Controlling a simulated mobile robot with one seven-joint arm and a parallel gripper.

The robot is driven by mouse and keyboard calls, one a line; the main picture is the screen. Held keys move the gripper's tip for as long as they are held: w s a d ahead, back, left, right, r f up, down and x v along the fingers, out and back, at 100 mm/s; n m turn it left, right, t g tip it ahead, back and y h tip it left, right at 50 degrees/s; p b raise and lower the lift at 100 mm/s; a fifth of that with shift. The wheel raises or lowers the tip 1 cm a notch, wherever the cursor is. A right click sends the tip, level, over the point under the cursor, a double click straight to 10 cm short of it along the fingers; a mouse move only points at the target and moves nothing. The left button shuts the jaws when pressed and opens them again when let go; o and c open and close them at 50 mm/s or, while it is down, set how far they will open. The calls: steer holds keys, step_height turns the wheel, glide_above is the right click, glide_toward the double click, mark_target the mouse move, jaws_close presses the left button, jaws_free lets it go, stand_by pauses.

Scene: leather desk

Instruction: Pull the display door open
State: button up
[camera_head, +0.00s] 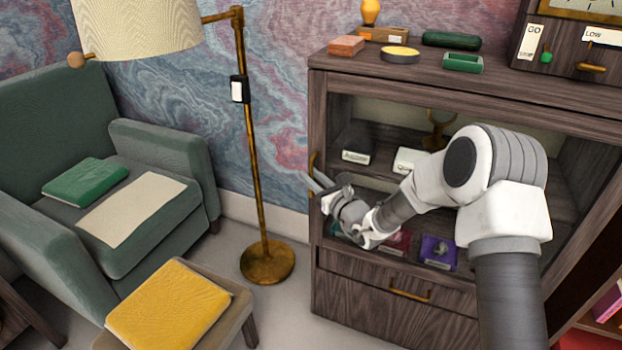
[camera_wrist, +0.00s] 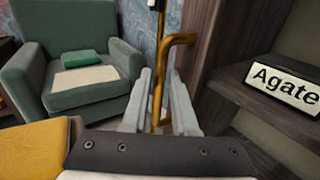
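The display door (camera_head: 333,115) is on the front of the dark wooden cabinet and looks shut, flush with the frame. Its brass handle (camera_head: 312,162) is at the door's left edge. In the wrist view the handle (camera_wrist: 160,85) is an upright bar, bent at the top towards the wood. My gripper (camera_head: 317,184) is at the handle's lower part. In the wrist view my gripper's fingers (camera_wrist: 160,78) stand on either side of the bar, seemingly with small gaps. I cannot tell whether either finger touches it.
A floor lamp (camera_head: 250,140) stands left of the cabinet, with a green armchair (camera_head: 150,150) and a stool with a yellow cushion (camera_head: 170,305) further left. Bare floor lies before the lamp. A drawer with a brass pull (camera_head: 410,295) is below the door. An Agate label (camera_wrist: 285,84) stands inside.

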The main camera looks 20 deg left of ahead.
steer(key=shift+w+a, duration=0.1)
steer(key=shift+a, duration=0.1)
jaws_close()
stand_by(1.4)
